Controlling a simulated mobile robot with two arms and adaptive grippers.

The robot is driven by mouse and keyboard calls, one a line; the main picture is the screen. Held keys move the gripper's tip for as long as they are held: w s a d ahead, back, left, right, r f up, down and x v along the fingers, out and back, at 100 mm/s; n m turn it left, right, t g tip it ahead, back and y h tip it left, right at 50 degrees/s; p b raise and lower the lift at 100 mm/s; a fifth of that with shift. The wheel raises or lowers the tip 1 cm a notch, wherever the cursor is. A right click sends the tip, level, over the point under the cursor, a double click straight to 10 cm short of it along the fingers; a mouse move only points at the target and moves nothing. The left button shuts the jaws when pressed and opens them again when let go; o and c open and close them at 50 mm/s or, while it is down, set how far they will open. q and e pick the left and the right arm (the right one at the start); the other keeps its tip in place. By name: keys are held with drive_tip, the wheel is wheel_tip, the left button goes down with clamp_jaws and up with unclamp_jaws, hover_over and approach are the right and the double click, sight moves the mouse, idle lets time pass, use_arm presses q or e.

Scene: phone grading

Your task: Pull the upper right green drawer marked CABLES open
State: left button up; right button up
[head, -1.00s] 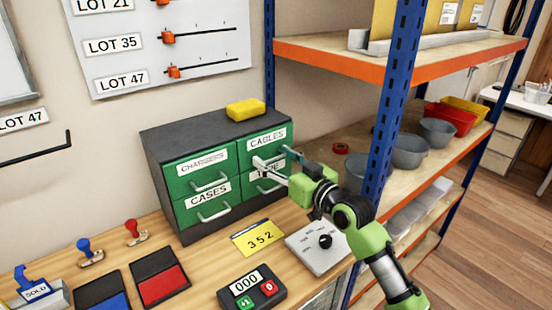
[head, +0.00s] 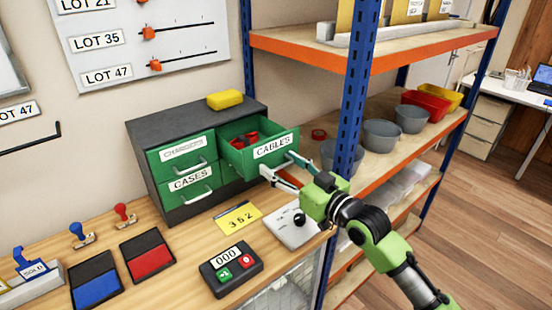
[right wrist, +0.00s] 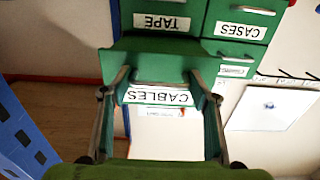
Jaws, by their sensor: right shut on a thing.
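The green CABLES drawer (head: 291,142), upper right in the dark grey cabinet (head: 190,125), stands pulled out, with its inside showing. Something red and dark lies in it. In the right wrist view the two fingers (right wrist: 158,85) stand on either side of the CABLES label (right wrist: 158,97). My left gripper is not in view.
The CHARGERS (head: 182,150) and CASES drawers (head: 190,182) are shut. A yellow block (head: 225,100) lies on the cabinet. A blue shelf post (head: 352,100) stands close to my right arm. A yellow 352 card (head: 238,218) and a dial box (head: 293,228) lie on the bench in front.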

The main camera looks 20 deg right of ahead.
drive_tip(key=shift+v, duration=1.05)
drive_tip(key=shift+d+r, duration=0.1)
drive_tip(key=shift+d, duration=0.05)
drive_tip(key=shift+w, duration=0.1)
drive_tip(key=o, duration=1.3)
drive_tip(key=shift+o, duration=0.2)
drive_tip(key=shift+d, duration=0.1)
drive_tip(key=v, duration=1.2)
